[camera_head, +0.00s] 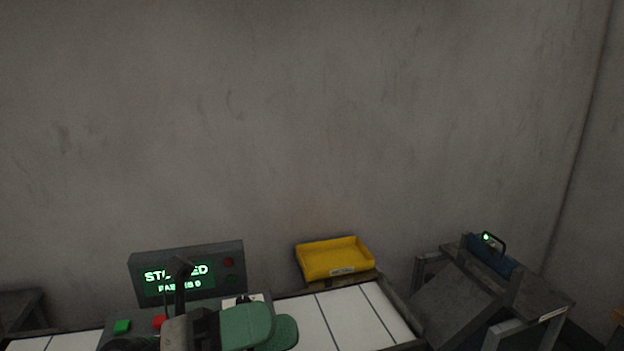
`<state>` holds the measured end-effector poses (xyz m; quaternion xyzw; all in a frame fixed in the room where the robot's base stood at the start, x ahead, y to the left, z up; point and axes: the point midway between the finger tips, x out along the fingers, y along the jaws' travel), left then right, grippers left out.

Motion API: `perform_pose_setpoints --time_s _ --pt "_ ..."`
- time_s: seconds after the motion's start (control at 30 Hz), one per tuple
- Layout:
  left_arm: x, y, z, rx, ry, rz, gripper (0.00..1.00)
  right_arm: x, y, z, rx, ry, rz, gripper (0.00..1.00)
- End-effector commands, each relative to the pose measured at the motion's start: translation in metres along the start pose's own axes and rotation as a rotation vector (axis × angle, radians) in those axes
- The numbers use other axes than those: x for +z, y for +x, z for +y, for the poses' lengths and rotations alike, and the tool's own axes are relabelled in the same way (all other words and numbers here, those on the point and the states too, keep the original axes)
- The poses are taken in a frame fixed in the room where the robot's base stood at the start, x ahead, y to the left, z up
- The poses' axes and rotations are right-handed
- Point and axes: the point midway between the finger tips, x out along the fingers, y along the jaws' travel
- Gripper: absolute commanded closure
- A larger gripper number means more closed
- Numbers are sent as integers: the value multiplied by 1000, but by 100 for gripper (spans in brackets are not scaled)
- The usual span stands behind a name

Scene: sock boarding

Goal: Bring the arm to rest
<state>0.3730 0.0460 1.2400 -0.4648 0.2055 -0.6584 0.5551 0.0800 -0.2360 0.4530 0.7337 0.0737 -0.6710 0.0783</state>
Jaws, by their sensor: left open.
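My left gripper (180,280) shows as a dark grey shape at the bottom, in front of a control panel (237,261). Its jaws are open and I see nothing held between them. It covers part of the panel's lit text, which seems to read "STOPPED". A green rounded, sole-like shape (246,327) lies just right of the gripper, with a second green one (285,333) partly behind it. I cannot tell whether the gripper touches them. My right gripper is not in view.
A white segmented belt (345,318) runs along the bottom. A yellow tray (335,260) stands behind it. A grey slanted stand (455,305) with a blue device (490,256) is at the right. A green button (122,326) and a red button (159,321) sit below the panel. A bare wall rises behind.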

Motion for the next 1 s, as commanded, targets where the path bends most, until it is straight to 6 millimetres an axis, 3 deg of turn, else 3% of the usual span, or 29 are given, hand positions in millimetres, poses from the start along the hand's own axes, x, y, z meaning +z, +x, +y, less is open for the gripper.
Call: perform_pose_setpoints --time_s 0.17,0.27,0.37,0.47,0.6,0.8,1.0 --pt "44 -42 9 -180 -329 -552 44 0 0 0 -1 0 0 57" --pt "59 -85 35 -208 -522 -871 44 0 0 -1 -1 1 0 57" --pt "54 -134 73 -184 -725 -1190 44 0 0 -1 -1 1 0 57" --pt "26 -185 115 -106 -934 -1501 44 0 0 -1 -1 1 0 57" --pt "-43 -241 160 75 -1212 -1874 44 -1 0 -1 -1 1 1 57" --pt "-135 -277 183 338 -1487 -2178 44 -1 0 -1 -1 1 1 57" --pt "-209 -291 180 584 -1691 -2355 44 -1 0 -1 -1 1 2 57"
